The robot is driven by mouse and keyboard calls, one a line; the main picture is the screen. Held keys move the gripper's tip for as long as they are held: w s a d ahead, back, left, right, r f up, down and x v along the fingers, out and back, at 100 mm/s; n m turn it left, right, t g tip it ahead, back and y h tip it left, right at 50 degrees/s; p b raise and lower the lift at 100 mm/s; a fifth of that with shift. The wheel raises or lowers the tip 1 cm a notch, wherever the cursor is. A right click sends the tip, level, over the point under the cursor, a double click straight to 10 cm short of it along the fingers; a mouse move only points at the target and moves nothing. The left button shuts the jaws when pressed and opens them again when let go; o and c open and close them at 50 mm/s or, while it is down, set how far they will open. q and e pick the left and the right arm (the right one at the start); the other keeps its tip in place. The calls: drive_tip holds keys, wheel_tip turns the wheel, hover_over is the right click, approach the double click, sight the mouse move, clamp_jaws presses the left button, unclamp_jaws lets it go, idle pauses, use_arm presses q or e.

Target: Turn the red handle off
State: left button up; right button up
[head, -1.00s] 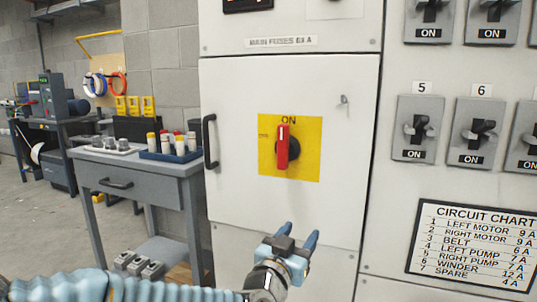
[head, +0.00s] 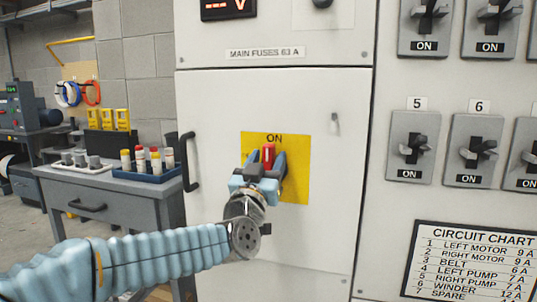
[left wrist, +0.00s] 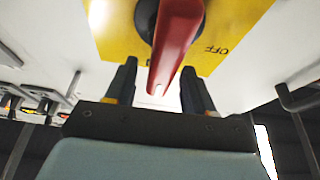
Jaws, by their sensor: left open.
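The red handle (head: 268,154) stands upright on a yellow plate (head: 296,183), pointing at the word ON. The plate is on the white cabinet door. My left gripper (head: 265,164) is open in front of the handle, with one finger on each side of it, and hides its lower part. In the left wrist view the red handle (left wrist: 175,45) reaches between the two open fingers (left wrist: 155,85), with a gap on both sides. The word OFF shows on the yellow plate there. My right gripper is not in view.
A black door pull (head: 188,162) is on the left of the door. Grey breaker switches (head: 413,147) and a circuit chart (head: 473,262) are on the right panel. A grey workbench (head: 110,190) with a blue tray (head: 147,172) stands at the left.

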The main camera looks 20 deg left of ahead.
use_arm(q)
drive_tip(key=shift+w+r, duration=0.2)
drive_tip(key=shift+w, duration=0.35)
clamp_jaws()
